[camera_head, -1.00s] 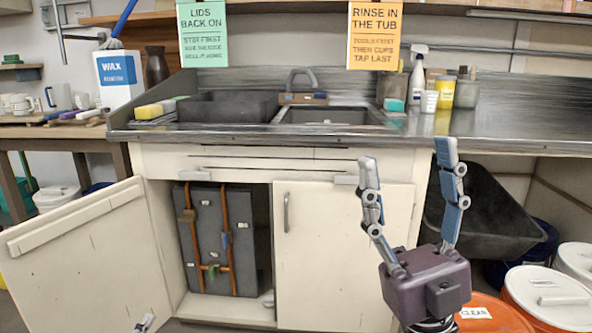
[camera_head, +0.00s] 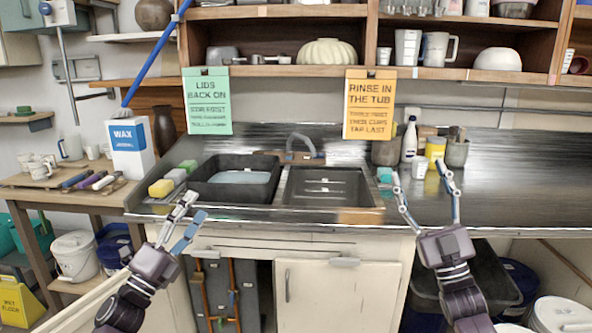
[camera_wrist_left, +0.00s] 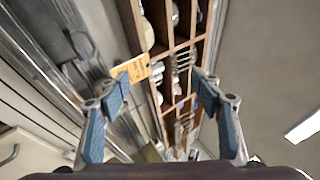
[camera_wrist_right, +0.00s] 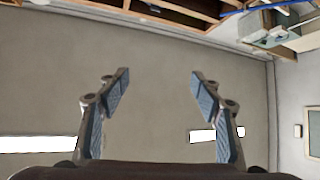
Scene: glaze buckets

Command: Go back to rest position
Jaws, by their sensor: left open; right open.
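My left gripper (camera_head: 184,222) is raised in front of the sink counter's left part in the head view. Its fingers are apart and empty; the left wrist view shows the open fingers (camera_wrist_left: 160,85) with nothing between them. My right gripper (camera_head: 426,190) points up in front of the counter, right of the sink.
A cabinet door (camera_head: 318,290) is shut below. White-lidded buckets (camera_head: 562,316) stand at lower right. Shelves (camera_head: 300,73) hang above.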

